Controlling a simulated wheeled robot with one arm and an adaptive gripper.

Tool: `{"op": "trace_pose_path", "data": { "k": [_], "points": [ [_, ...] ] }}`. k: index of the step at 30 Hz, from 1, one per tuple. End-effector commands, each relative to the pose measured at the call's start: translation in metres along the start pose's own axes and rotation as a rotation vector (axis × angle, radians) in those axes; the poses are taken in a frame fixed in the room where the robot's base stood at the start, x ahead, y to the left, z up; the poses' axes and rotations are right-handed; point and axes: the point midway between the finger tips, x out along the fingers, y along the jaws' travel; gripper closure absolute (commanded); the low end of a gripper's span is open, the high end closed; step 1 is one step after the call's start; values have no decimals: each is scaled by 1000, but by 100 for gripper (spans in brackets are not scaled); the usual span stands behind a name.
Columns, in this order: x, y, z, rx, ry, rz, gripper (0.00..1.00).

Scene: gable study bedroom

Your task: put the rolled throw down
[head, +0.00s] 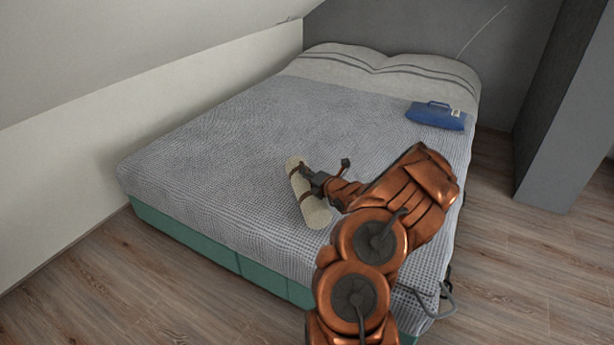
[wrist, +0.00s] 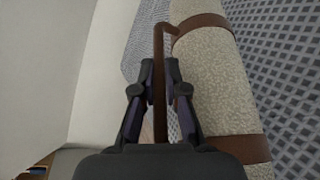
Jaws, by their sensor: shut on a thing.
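The rolled throw (head: 313,207) is a cream roll with brown straps and a brown carry handle. In the head view it is at the foot end of the bed (head: 230,140), over the patterned cover. I cannot tell whether it touches the cover. My gripper (head: 308,172) is beside the roll at its handle. In the wrist view my gripper (wrist: 160,85) has its two fingers on either side of the brown handle (wrist: 159,100), shut on it. The roll (wrist: 215,85) shows to the right of the fingers, with a strap (wrist: 240,148) around it.
A blue bag-like object with a handle (head: 436,116) lies on the bed near the pillows (head: 380,68). A sloped wall (head: 90,130) borders the left side. A grey pillar (head: 565,110) stands at the right.

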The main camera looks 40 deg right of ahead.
Motion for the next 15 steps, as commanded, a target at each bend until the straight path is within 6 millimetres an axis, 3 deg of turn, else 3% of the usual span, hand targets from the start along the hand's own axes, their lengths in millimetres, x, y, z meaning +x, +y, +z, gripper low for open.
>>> {"op": "trace_pose_path", "data": {
  "k": [5, 6, 12, 15],
  "points": [
    [1, -1, -1, 0, 0, 1, 100],
    [1, -1, -1, 0, 0, 1, 84],
    [1, -2, -1, 0, 1, 0, 63],
    [1, -2, -1, 0, 1, 0, 63]
  ]
}}
